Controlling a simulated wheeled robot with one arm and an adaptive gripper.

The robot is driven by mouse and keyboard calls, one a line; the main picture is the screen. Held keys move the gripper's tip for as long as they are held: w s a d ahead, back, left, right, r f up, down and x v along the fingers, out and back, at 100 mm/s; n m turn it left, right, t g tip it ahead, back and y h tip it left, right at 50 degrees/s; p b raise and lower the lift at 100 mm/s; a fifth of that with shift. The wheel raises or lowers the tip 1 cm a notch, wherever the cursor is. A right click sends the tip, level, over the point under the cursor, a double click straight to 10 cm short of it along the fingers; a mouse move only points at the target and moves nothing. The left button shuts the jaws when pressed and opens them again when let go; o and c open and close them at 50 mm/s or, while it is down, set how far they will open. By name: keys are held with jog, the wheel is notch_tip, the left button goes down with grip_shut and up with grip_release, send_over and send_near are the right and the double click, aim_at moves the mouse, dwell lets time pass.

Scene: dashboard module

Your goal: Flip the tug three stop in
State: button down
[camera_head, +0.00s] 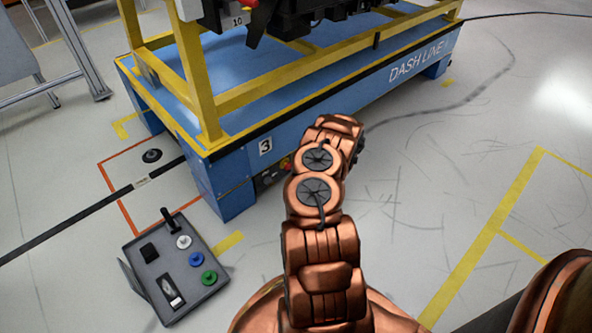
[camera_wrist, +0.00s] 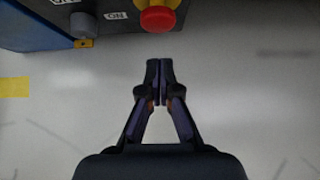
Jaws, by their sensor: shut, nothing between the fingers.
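A red round stop button (camera_wrist: 158,20) on a yellow base sticks out from a dark panel (camera_wrist: 112,24) at the top of the wrist view. My gripper (camera_wrist: 159,66) is shut and empty, its fingertips in line with the button and apart from it in the picture. In the head view a "3" label (camera_head: 265,146) marks the near corner of the blue base (camera_head: 228,172). A small red and yellow bit (camera_head: 285,162) shows low beside my arm, mostly hidden. My gripper is hidden behind my arm there.
A grey control box (camera_head: 205,292) with a lever and coloured buttons stands at lower left. A yellow frame (camera_head: 300,83) rises from the blue "DASH LINE" base. A grey knob (camera_wrist: 82,24) is left of the stop button. Floor at right (camera_head: 430,190) is clear.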

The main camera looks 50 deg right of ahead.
jog(key=p+v, duration=0.2)
jog(key=v, duration=0.7)
jog(key=shift+s, duration=0.3)
jog(key=shift+r, duration=0.1)
